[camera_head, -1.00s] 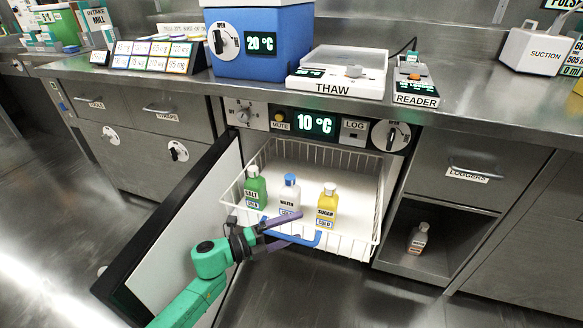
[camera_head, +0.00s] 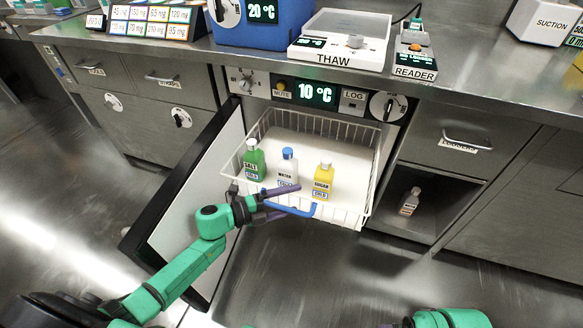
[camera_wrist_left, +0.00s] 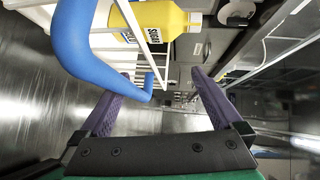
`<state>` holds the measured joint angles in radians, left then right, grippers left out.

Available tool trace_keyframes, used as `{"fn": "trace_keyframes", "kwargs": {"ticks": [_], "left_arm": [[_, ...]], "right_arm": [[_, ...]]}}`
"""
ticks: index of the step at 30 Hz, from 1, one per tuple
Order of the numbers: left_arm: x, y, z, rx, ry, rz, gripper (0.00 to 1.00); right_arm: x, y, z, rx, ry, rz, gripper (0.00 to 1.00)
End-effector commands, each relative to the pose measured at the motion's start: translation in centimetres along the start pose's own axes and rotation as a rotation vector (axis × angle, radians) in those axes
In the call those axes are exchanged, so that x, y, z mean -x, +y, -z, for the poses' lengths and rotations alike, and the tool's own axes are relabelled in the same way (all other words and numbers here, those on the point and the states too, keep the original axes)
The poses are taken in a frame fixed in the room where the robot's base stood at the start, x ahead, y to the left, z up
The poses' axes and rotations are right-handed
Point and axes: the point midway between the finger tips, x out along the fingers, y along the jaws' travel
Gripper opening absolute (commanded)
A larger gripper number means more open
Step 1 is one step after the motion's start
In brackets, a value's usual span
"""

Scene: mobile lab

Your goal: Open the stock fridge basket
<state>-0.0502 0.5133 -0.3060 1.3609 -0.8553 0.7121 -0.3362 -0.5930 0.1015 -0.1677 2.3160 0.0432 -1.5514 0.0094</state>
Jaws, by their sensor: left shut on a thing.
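The white wire basket (camera_head: 346,215) stands out of the stock fridge opening below the 10 °C panel. Its blue handle (camera_head: 306,213) is on the front side; it shows large in the left wrist view (camera_wrist_left: 85,55). My left gripper (camera_head: 290,201), with purple fingers, is shut on this handle. In the left wrist view the fingers (camera_wrist_left: 160,92) look spread, with the handle crossing near the left one. A green salt bottle (camera_head: 254,163), a white water bottle (camera_head: 287,168) and a yellow sugar bottle (camera_head: 323,181) stand upright in the basket. My right gripper is out of view.
The fridge door (camera_head: 185,205) is swung open to the left of the basket. An open shelf (camera_head: 432,205) with a small bottle (camera_head: 409,202) is at the right. The counter (camera_head: 480,90) runs above. Floor in front of the basket is clear.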

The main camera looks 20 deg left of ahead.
Motion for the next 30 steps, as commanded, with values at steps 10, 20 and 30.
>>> {"fn": "trace_keyframes", "kwargs": {"ticks": [10, 20, 30], "left_arm": [[3.0, -0.6, -0.9, -0.017, -0.016, 0.023, 0.5], [5.8, 0.4, -0.9, -0.014, -0.014, 0.024, 0.5], [7.5, 1.2, -0.8, -0.012, -0.013, 0.02, 0.5]], "right_arm": [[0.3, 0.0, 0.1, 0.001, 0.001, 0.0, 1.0], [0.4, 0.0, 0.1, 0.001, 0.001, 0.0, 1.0], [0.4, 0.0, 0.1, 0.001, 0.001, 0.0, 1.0]]}}
